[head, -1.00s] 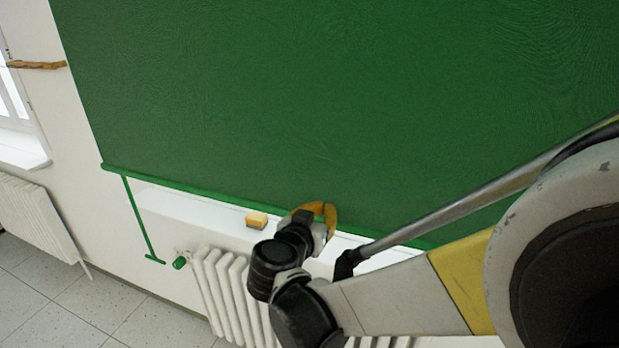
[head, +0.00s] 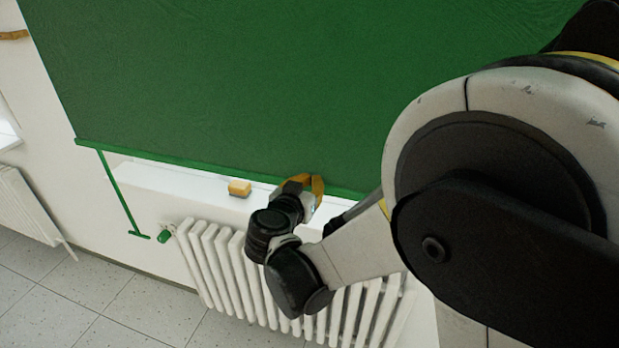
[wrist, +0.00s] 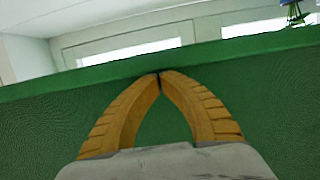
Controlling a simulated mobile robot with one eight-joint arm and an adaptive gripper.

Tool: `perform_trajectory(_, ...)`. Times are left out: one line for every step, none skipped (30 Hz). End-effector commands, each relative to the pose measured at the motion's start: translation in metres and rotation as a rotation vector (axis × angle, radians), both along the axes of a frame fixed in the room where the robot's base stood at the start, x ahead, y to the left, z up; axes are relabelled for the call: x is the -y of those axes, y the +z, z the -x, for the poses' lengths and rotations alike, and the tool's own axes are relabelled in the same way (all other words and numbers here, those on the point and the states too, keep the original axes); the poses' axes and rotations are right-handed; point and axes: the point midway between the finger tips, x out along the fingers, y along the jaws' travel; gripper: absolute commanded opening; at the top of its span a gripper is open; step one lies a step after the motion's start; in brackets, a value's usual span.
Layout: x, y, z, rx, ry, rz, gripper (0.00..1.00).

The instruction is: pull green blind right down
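The green blind (head: 300,80) hangs over the window and fills the upper part of the head view. Its bottom bar (head: 130,149) is a little above the white sill, with a narrow gap below. My gripper (head: 316,184) is at this lower edge, right of the sponge. In the wrist view the orange fingertips (wrist: 158,74) come together at the green bar (wrist: 60,79), and the fingers look shut on the blind's edge. The exact contact is hidden at the tips. A thin green cord with a short crossbar (head: 120,195) hangs from the left end of the blind.
A yellow sponge (head: 239,188) lies on the white sill (head: 170,180). A white radiator (head: 225,265) with a green valve knob (head: 165,237) stands under the sill. Another radiator (head: 28,210) is at far left. Tiled floor (head: 90,310) is clear at lower left.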

Motion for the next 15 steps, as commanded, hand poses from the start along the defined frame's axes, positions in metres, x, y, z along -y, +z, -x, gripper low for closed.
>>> perform_trajectory(0.0,-0.007,0.0,0.0,0.0,0.0,0.0)
perform_trajectory(0.0,-0.011,0.0,0.0,0.0,0.0,0.0)
perform_trajectory(0.0,-0.018,0.0,0.0,0.0,0.0,0.0)
perform_trajectory(0.0,-0.023,0.0,0.0,0.0,0.0,0.0)
perform_trajectory(0.0,-0.029,0.0,-0.001,0.0,0.0,0.0)
perform_trajectory(0.0,-0.038,0.0,-0.001,0.0,0.0,0.0)
perform_trajectory(0.0,-0.045,0.0,-0.001,0.0,-0.001,0.0)
perform_trajectory(0.0,-0.053,0.0,-0.001,0.0,-0.001,0.0)
perform_trajectory(0.0,-0.063,0.0,-0.001,0.0,-0.001,0.0)
perform_trajectory(0.0,-0.07,0.0,-0.001,0.0,-0.001,0.0)
perform_trajectory(0.0,-0.077,0.0,-0.001,0.0,-0.001,0.0)
perform_trajectory(0.0,-0.086,0.0,-0.001,0.0,-0.001,0.0)
perform_trajectory(0.0,-0.093,0.0,-0.001,0.0,-0.001,0.0)
perform_trajectory(0.0,-0.1,0.0,-0.001,0.0,-0.001,0.0)
perform_trajectory(0.0,-0.109,0.0,-0.001,0.0,-0.001,0.0)
